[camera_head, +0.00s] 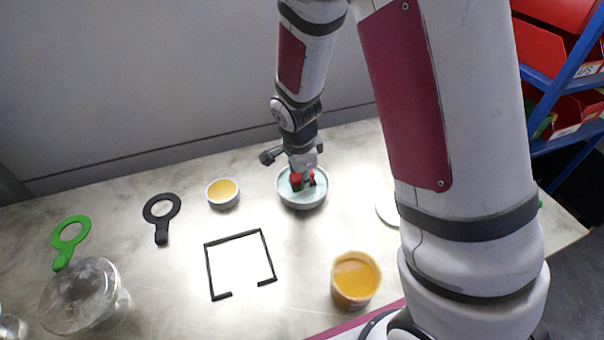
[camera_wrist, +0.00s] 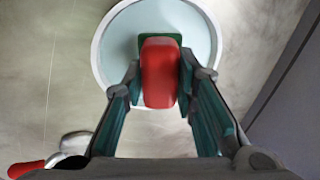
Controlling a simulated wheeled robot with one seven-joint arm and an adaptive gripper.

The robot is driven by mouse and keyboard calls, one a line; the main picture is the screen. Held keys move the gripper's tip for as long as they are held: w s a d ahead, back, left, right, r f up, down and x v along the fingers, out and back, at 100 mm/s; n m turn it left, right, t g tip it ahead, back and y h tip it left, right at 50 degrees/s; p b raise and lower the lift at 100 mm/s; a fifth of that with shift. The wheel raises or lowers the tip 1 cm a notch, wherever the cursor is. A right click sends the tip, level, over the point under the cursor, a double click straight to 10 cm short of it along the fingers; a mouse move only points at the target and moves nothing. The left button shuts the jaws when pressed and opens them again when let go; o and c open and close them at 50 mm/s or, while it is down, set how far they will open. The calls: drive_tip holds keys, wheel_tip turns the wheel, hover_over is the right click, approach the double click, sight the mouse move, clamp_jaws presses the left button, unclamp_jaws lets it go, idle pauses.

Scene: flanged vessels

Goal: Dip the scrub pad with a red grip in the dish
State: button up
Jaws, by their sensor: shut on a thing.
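The scrub pad with a red grip (camera_wrist: 158,74) is between the fingers of my gripper (camera_wrist: 160,82), which is shut on the red grip. A green edge of the pad shows behind the grip in the wrist view. In the head view my gripper (camera_head: 303,178) points down over the dish (camera_head: 316,202), a round pale vessel with light blue-green contents. The pad is inside the dish's rim as seen from both views. How deep it sits, and whether it touches the contents, I cannot tell.
A small bowl with yellow contents (camera_head: 222,193) is left of the dish, and a yellow-filled cup (camera_head: 355,279) is nearer. A black ring tool (camera_head: 161,212), a green ring tool (camera_head: 68,241), a glass vessel (camera_head: 85,297) and a black open frame (camera_head: 208,267) lie leftward. The wall is behind.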

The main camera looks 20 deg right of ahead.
drive_tip(key=shift+w+d+p+v, duration=0.15)
drive_tip(key=shift+p+v, duration=0.3)
drive_tip(key=shift+v, duration=0.4)
drive_tip(key=shift+w+d+p+v, duration=0.1)
drive_tip(key=shift+w+p+v, duration=0.1)
drive_tip(key=shift+p+v, duration=0.5)
drive_tip(key=shift+w+d+p+v, duration=0.15)
drive_tip(key=shift+p+v, duration=0.1)
drive_tip(key=shift+v, duration=0.7)
drive_tip(key=shift+a+r, duration=0.1)
drive_tip(key=shift+r, duration=0.15)
drive_tip(key=shift+w+d+p+v, duration=0.15)
drive_tip(key=shift+p+v, duration=0.2)
drive_tip(key=shift+v, duration=0.3)
drive_tip(key=shift+w+p+v, duration=0.1)
drive_tip(key=shift+p+v, duration=0.25)
drive_tip(key=shift+v, duration=0.3)
drive_tip(key=shift+w+d+p+v, duration=0.15)
drive_tip(key=shift+p+v, duration=0.2)
drive_tip(key=shift+v, duration=0.25)
drive_tip(key=shift+r, duration=0.1)
